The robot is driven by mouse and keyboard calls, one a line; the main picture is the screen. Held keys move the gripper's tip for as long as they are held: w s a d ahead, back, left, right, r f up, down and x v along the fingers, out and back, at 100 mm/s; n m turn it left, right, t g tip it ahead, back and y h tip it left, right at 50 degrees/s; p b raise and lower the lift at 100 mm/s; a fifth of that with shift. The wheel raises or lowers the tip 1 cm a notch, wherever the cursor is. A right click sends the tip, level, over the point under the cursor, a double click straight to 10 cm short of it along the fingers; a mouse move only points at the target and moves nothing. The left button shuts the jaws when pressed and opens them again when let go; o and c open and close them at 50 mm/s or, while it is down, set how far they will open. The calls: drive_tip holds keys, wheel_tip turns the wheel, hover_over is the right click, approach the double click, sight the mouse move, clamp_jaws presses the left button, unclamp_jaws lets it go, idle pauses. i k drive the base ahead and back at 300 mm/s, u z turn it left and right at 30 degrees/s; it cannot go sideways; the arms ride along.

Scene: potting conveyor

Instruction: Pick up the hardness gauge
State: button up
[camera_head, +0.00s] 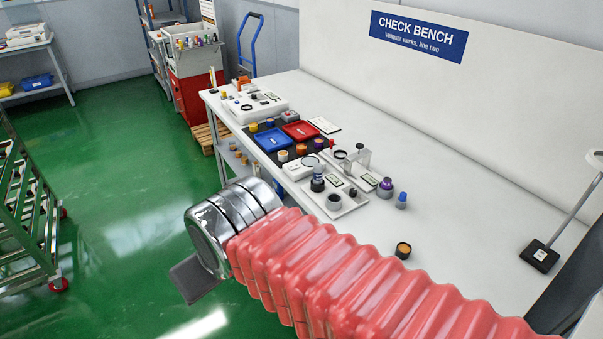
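Several small instruments stand on the check bench, and I cannot tell for certain which is the hardness gauge. One upright dark and silvery instrument (317,183) stands at the white holder (350,207) near the bench's front edge. A clear block-shaped piece (358,158) stands just behind it. My arm, in a pink ribbed sleeve, reaches across the front of the bench. My gripper (192,278) shows only as a dark grey flat piece below the shiny wrist, out over the green floor and apart from the bench. Its fingertips are not clear, and I see nothing held.
A red tray (300,131) and a blue tray (270,140) lie farther along the white bench (450,225). A purple-topped piece (385,187), a blue-topped piece (401,200) and an orange-topped jar (403,250) stand right. A stand (540,255) is far right. The bench's back is clear.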

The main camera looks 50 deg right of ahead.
sight(318, 168)
drive_tip(key=z, duration=0.3)
drive_tip(key=i, duration=1.55)
drive_tip(key=z, duration=0.4)
